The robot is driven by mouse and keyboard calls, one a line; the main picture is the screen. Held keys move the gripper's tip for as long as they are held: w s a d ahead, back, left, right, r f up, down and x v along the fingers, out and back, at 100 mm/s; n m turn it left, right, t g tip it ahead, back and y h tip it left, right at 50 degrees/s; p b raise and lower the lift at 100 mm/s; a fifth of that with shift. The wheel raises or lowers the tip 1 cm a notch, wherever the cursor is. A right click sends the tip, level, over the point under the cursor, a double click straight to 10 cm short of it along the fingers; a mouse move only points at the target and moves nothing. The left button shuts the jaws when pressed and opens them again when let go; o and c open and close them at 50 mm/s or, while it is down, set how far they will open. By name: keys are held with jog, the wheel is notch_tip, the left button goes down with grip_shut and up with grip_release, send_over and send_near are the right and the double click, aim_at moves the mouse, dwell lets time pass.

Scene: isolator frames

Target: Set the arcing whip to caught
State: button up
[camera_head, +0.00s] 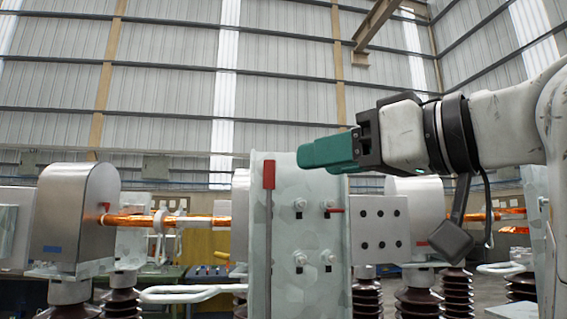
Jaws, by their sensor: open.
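An upright thin grey rod with a red top (268,175) stands against the front of a pale metal plate; it may be the arcing whip, but I cannot tell for sure. Its lower end runs out of view. My gripper (312,153) has teal fingers and points left, up and to the right of the red top, in front of the plate's upper edge. The jaws are open and nothing shows between them. The fingers overlap from this side, so the gap is hidden. A copper-coloured bar (190,221) runs level from the left housing toward the plate.
The pale plate (310,250) carries several bolts. A perforated bracket (380,229) sits right of the plate, below my arm. A pale loop bar (190,292) crosses low.

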aim_at(274, 169)
jog(key=p+x, duration=0.2)
jog(key=x, duration=0.5)
jog(key=shift+w+r, duration=0.1)
jog(key=shift+p+x, duration=0.35)
jog(key=shift+x, duration=0.4)
grip_shut()
